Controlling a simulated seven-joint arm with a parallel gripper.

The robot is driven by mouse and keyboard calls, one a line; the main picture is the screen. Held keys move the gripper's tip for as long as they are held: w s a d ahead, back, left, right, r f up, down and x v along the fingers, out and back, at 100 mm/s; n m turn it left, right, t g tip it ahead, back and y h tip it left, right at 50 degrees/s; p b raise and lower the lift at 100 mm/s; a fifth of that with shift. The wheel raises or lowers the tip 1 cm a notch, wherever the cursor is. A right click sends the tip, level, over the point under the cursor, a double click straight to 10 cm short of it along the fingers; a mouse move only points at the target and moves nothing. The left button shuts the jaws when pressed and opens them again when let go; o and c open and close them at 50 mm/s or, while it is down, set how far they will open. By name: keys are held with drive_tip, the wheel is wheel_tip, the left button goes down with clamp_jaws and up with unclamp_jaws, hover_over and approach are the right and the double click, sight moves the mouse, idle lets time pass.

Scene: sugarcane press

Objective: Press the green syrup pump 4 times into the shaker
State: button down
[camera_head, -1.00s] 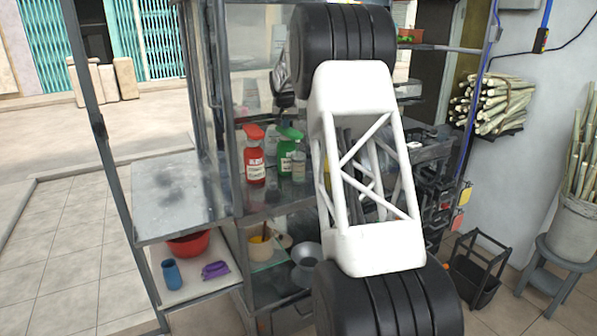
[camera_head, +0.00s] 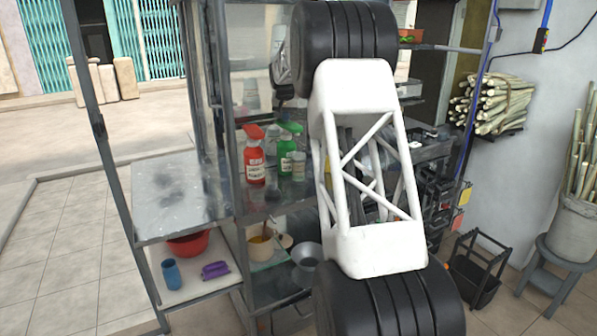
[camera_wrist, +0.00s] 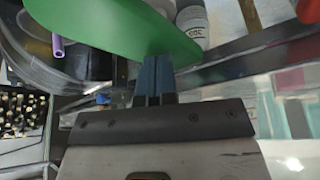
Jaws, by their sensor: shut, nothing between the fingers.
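The green syrup bottle (camera_head: 285,158) stands upright on the cart's middle shelf, its green pump head (camera_head: 291,129) on top. The grey cylindrical shaker (camera_head: 299,166) stands close beside it at the front right. In the wrist view, the large green pump head (camera_wrist: 110,22) lies right at the fingertips. My gripper (camera_wrist: 154,68) shows there with blue fingertips together and nothing between them. I cannot tell whether they touch the pump head. A grey cylinder with dark lettering (camera_wrist: 190,22) shows beyond it. My arm hides the shelf to the right in the head view.
A red pump bottle (camera_head: 255,165) stands left of the green one. A metal counter (camera_head: 175,195) is left of the bottles and mostly clear. A post of the cart (camera_head: 230,130) stands close left. Below are a red bowl (camera_head: 188,244) and a blue cup (camera_head: 171,273).

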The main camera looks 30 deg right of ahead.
drive_tip(key=shift+r, duration=0.8)
drive_tip(key=shift+r, duration=0.1)
drive_tip(key=shift+r, duration=2.9)
drive_tip(key=shift+s+a, duration=0.1)
